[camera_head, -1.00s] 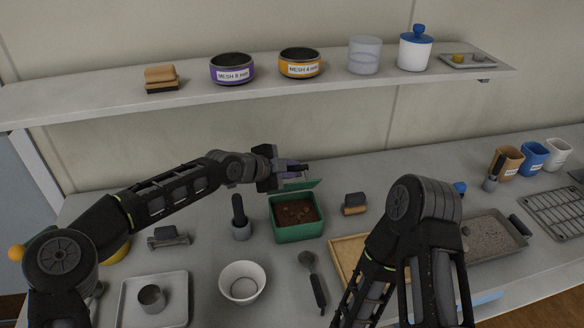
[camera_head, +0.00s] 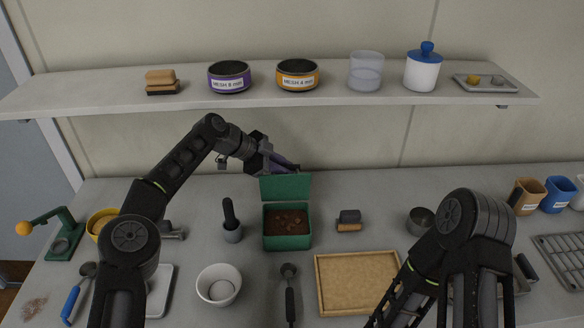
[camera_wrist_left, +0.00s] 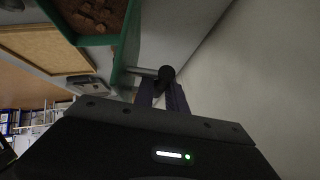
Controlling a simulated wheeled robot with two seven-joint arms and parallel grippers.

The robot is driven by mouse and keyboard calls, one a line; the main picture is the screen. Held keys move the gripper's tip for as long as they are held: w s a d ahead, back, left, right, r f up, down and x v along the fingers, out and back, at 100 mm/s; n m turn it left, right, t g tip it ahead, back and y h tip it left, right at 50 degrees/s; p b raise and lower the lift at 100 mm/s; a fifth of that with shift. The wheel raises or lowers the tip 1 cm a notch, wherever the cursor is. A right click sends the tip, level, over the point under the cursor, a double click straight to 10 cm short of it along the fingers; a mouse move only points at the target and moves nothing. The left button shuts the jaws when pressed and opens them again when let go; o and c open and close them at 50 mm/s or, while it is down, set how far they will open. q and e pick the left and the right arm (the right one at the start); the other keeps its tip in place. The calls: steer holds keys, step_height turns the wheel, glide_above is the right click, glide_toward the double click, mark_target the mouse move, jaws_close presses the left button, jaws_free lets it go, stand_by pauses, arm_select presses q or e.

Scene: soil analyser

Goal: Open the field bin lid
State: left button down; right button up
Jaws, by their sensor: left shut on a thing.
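The field bin (camera_head: 287,242) is a green box with brown soil (camera_head: 286,222) in it, in the middle of the bench. Its green lid (camera_head: 287,187) stands about upright at the bin's back edge, leaving the soil in the open. My left gripper (camera_head: 296,167) is behind the lid's top edge, shut on the lid's handle. In the left wrist view, the fingers (camera_wrist_left: 165,88) meet the dark end of a short grey handle (camera_wrist_left: 144,72), which sticks out from the green lid (camera_wrist_left: 127,50). My right gripper is out of view; only its arm shows.
A mortar with pestle (camera_head: 232,228) stands left of the bin, and a small brush (camera_head: 349,220) lies to its right. A wooden tray (camera_head: 319,285), a white bowl (camera_head: 219,289) and a scoop (camera_head: 290,295) lie in front. A shelf (camera_head: 330,99) runs above the arm.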

arm_select(q)
steer(key=shift+f, duration=0.15)
steer(key=c, duration=1.4)
jaws_free()
steer(key=shift+o, duration=0.2)
